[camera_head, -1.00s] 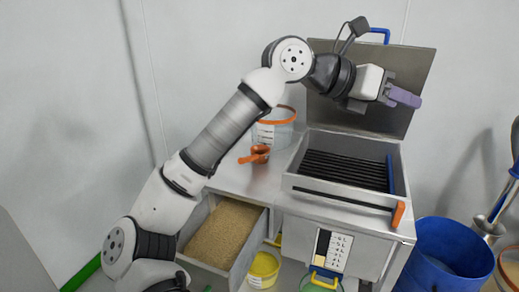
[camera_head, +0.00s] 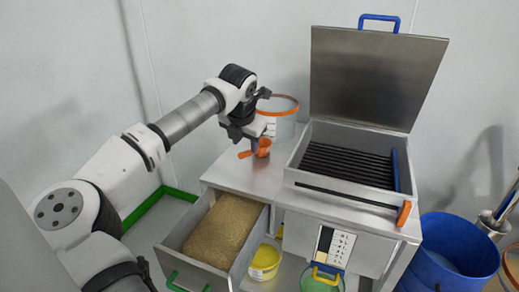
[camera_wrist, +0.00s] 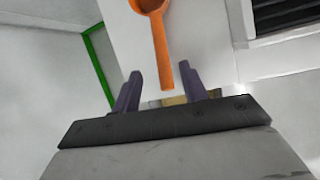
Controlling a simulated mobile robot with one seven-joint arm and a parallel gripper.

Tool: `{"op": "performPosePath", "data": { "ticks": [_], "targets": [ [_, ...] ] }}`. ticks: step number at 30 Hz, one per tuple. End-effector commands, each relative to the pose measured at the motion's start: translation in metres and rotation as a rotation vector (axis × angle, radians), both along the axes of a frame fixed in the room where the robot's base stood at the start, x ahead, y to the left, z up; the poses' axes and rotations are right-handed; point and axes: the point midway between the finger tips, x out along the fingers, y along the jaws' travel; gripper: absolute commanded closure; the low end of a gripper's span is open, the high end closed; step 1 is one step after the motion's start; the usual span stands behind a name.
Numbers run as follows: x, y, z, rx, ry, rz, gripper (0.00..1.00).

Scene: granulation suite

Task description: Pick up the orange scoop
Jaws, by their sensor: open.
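The orange scoop (camera_head: 262,148) lies on the steel worktop, left of the open-lidded machine. In the wrist view the scoop (camera_wrist: 159,45) has its bowl at the top edge and its handle pointing down toward my gripper. My gripper (camera_wrist: 163,84) is open, with its two purple-grey fingers apart and the handle's end between them in the picture. I cannot tell its exact height above the handle. In the head view my gripper (camera_head: 252,136) is over the scoop and partly hides it.
A clear tub with an orange rim (camera_head: 279,115) stands just behind the scoop. The machine (camera_head: 293,177) with its raised lid (camera_head: 372,80) is on the right. An open drawer of granules (camera_head: 224,230) juts out below the worktop. A blue bin (camera_head: 455,250) stands at right.

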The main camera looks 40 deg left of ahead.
Motion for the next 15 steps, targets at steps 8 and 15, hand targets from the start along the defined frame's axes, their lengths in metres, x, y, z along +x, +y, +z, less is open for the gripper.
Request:
{"op": "performPosePath", "data": {
  "ticks": [8,15],
  "targets": [
    [0.005,0.002,-0.017,-0.003,0.001,-0.001,0.57],
    [0.016,0.007,-0.050,-0.004,0.000,-0.002,0.57]
  ]
}}
